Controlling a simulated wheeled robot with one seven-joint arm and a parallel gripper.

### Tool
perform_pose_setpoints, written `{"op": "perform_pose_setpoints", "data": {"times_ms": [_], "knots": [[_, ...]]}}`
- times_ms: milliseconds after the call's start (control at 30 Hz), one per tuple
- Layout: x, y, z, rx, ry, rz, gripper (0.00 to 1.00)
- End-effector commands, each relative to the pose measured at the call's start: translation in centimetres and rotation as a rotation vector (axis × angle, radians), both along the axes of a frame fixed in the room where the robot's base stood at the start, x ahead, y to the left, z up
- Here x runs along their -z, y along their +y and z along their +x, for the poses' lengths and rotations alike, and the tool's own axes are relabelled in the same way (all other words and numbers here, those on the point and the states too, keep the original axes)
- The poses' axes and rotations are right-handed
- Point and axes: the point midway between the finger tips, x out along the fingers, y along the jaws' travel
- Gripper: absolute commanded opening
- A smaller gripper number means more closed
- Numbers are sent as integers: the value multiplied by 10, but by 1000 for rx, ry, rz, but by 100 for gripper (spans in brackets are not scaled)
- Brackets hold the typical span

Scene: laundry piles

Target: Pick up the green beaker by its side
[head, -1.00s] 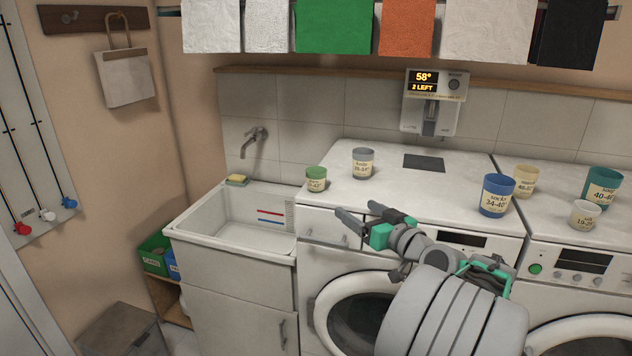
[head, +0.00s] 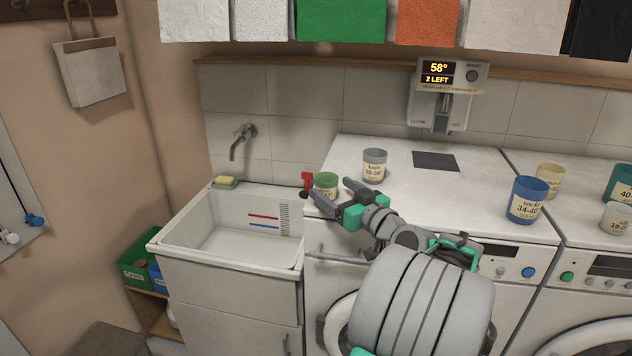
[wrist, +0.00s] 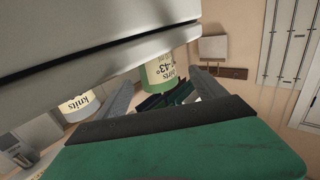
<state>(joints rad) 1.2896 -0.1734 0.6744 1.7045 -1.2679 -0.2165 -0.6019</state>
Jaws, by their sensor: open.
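The green beaker (head: 326,182) stands upright at the front left corner of the left washing machine's white top. It has a cream label. In the wrist view, the beaker (wrist: 158,71) appears upside down, between the two grey fingers and just beyond them. My gripper (head: 329,190) is open and empty at the machine's front left edge, its fingertips close to the beaker. The near finger covers part of the beaker's lower side in the head view. I cannot tell whether a finger touches it.
A grey beaker labelled knits (head: 375,165) stands right of the green one. A blue beaker (head: 526,200) is farther right. A sink (head: 225,238) lies to the left. A small red thing (head: 307,178), hard to identify, shows just left of the green beaker.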

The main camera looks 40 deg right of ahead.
Motion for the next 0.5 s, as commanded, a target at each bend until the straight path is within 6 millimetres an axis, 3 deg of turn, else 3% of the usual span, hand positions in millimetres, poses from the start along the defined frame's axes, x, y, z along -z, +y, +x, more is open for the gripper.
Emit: {"op": "perform_pose_setpoints", "data": {"times_ms": [500], "knots": [[-1,-14,68,16,1,1,80]]}}
